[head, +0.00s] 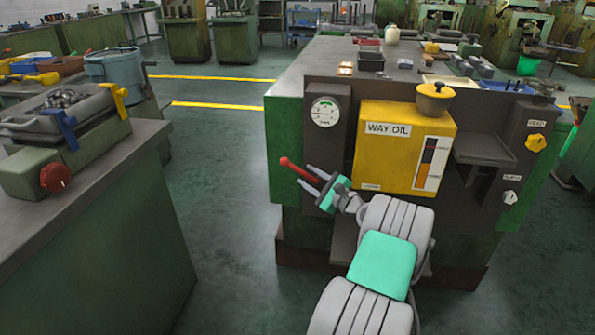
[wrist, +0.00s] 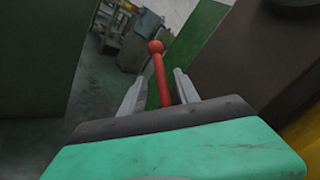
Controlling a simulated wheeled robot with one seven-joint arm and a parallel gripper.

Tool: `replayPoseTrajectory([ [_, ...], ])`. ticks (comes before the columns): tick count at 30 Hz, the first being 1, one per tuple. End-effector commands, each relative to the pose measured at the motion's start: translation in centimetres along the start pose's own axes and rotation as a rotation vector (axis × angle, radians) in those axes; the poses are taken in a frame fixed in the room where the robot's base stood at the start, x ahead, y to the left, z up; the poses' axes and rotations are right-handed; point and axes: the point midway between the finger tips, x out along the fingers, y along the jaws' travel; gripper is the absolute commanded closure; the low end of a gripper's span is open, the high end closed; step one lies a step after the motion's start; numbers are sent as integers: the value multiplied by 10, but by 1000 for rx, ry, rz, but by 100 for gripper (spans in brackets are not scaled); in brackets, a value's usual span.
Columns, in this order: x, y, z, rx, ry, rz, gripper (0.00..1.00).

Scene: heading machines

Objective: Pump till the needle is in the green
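The pump lever is a red rod with a ball end (head: 298,169), sticking out to the left below the gauge. In the wrist view the red lever (wrist: 160,78) stands between my two fingers, with a gap on each side. My gripper (head: 312,179) is open around it; it also shows in the wrist view (wrist: 158,88). The round white gauge (head: 325,112) is on the dark panel above; its needle and any green band are too small to read. The yellow WAY OIL tank (head: 395,150) is right of the gauge. The lever's base is hidden.
The green machine's grey top (head: 330,62) holds small bins and parts. A yellow knob (head: 536,143) and a white knob (head: 509,197) are on the right panel. A green bench (head: 95,225) stands left, with open floor (head: 225,190) between.

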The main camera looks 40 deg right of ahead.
Motion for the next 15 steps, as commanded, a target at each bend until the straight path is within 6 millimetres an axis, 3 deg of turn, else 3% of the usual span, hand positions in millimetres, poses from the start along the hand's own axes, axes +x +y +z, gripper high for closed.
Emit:
replayPoseTrajectory([
  [7, 47, 2, -1, -4, 0, 4, 62],
  [15, 58, 0, 0, -4, 2, 2, 62],
])
